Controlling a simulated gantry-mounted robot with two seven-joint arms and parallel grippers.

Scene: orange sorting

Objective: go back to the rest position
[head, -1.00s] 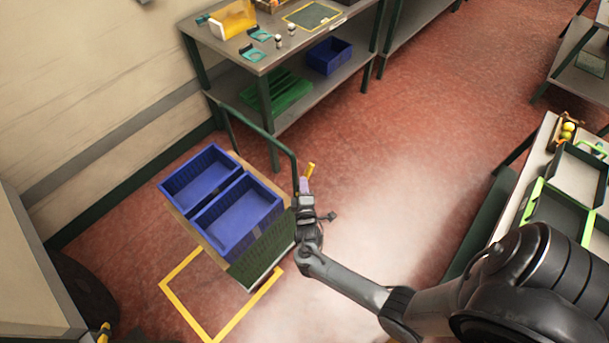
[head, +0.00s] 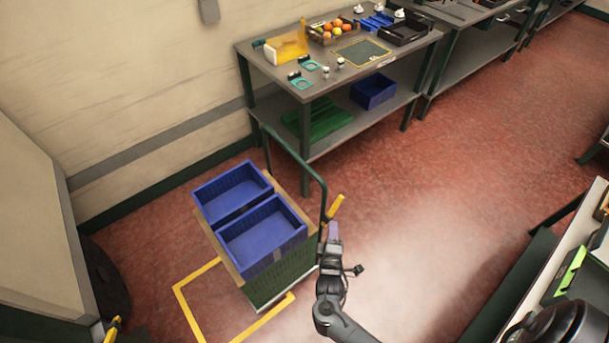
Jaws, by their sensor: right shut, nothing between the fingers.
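My right gripper (head: 333,232) is low in the middle of the head view, just right of the trolley. Its fingers are shut and empty. A yellow piece (head: 336,206) shows just beyond the fingertips; I cannot tell if they touch. The trolley carries two empty blue bins, a far one (head: 232,190) and a near one (head: 262,232). Its dark handle frame (head: 322,190) rises on the side near the gripper. My left gripper is not in view.
A workbench (head: 300,88) behind holds a crate of oranges (head: 336,29) and a black tray (head: 405,29); a blue bin (head: 373,91) sits on its lower shelf. Another table (head: 560,255) stands at the right. Red floor (head: 450,200) lies open between.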

